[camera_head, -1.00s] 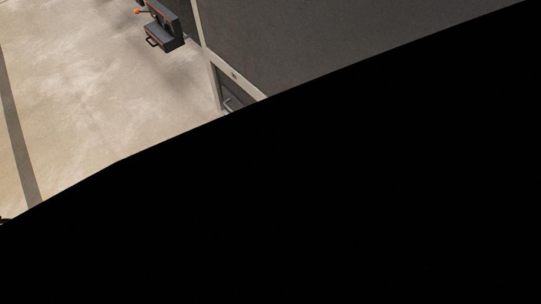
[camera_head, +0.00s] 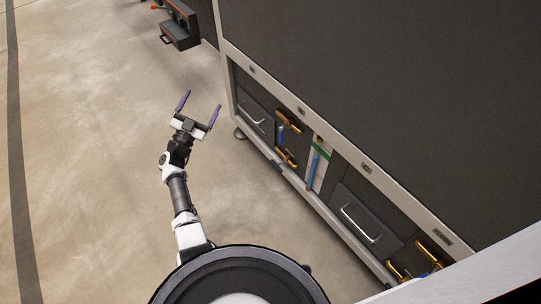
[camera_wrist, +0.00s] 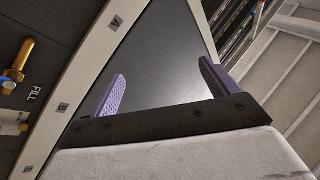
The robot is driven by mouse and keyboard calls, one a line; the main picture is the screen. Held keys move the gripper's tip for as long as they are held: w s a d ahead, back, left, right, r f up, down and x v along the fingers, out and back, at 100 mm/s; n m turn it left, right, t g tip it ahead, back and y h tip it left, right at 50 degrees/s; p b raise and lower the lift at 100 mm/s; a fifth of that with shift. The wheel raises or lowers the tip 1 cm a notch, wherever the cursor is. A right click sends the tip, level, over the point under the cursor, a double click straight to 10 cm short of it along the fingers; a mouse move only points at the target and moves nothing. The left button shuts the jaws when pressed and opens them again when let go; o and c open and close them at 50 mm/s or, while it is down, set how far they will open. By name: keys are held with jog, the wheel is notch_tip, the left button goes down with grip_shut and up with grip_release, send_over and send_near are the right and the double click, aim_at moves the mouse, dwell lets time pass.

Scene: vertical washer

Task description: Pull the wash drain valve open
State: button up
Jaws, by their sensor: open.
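A large dark washer (camera_head: 390,80) with a pale frame fills the right of the head view. Its low front panel carries yellow pipe-like fittings (camera_head: 287,115) with a blue part between them, and a blue upright part (camera_head: 314,170) below a green band. I cannot tell which fitting is the wash drain valve. My gripper (camera_head: 200,100) is open and empty, left of the panel and apart from it. The wrist view shows its two purple fingers (camera_wrist: 162,72) spread, with nothing between them. A brass fitting (camera_wrist: 17,62) by a "FILL" label shows at that view's left edge.
Silver handles (camera_head: 361,224) sit on dark panels low on the washer. More yellow fittings (camera_head: 432,250) are at the lower right. A dark box-like object (camera_head: 180,28) stands at the top. The concrete floor (camera_head: 90,150) on the left is open.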

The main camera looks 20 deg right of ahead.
jog(key=s+d+f+g+h+b, duration=0.1)
jog(key=s+d+f+g, duration=0.2)
jog(key=f, duration=0.7)
jog(key=s+d+f+g+b, duration=0.2)
jog(key=s+d+f+g, duration=0.15)
jog(key=f, duration=0.55)
jog(key=g+b, duration=0.2)
jog(key=g, duration=0.2)
send_near(275, 167)
jog(key=b+x, duration=0.3)
jog(key=x, duration=0.7)
jog(key=shift+w+d+f, duration=0.1)
jog(key=shift+w+d, duration=0.1)
jog(key=shift+d, duration=0.15)
